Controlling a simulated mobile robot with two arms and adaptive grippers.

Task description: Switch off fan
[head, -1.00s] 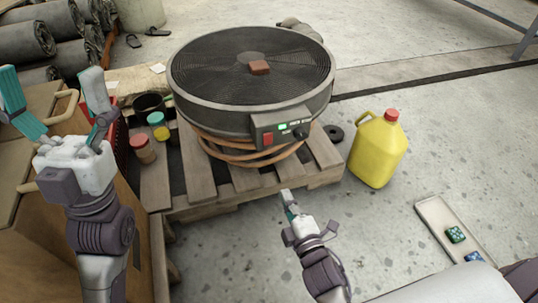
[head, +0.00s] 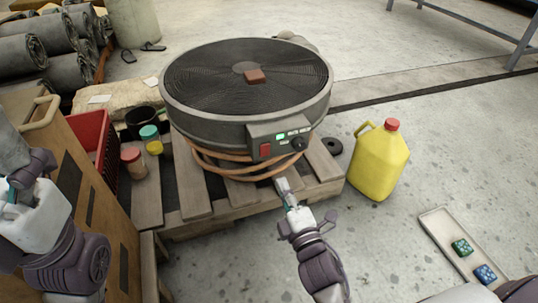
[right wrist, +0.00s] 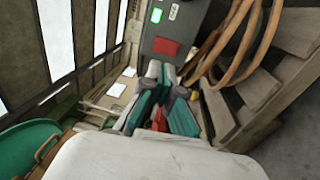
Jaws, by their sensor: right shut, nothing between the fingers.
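A large round dark fan (head: 215,95) lies flat on a wooden pallet, its grille facing up. Its grey control box (head: 300,129) carries a red switch (head: 265,150), a lit green lamp (head: 280,136) and a dark knob (head: 298,143). The right wrist view also shows the red switch (right wrist: 166,47) and the green lamp (right wrist: 156,15). My right gripper (head: 283,184) is shut and empty, below and in front of the control box, apart from the switch. My left gripper (head: 8,192) is at the left edge, partly cut off; its finger opening is unclear.
A brown block (head: 255,76) sits on the grille. Orange hose (head: 215,158) coils under the fan. A yellow jug (head: 378,160) stands right of the pallet (head: 185,212). Small jars (head: 133,163) stand left. A tray (head: 440,227) with two dice lies on the floor at right.

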